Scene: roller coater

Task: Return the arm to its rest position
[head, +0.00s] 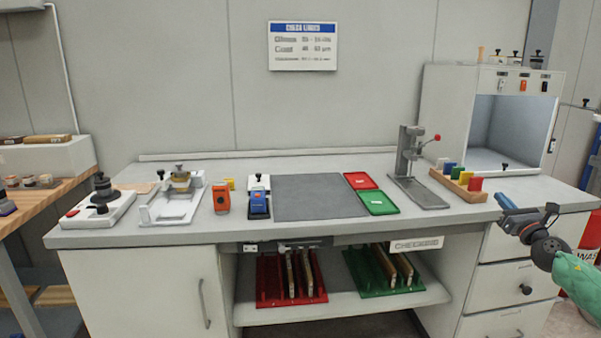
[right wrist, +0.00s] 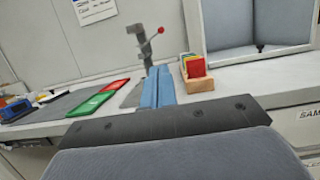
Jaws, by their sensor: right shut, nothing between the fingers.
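My right gripper (head: 506,203) is at the right of the head view, in front of the bench's right end, above the drawers. Its blue fingers are together with nothing between them. In the right wrist view the blue fingers (right wrist: 158,87) point towards the bench, with the press stand (right wrist: 145,45) beyond them. My right arm's green link (head: 575,270) shows at the lower right edge. My left gripper is not in either view.
The bench (head: 330,228) carries an orange device (head: 221,197), a grey mat (head: 308,198), red (head: 360,181) and green (head: 378,203) trays, a press stand (head: 407,160) and a wooden block holder (head: 458,188). A white booth (head: 437,105) stands at the back right. Racks (head: 268,280) sit on the lower shelf.

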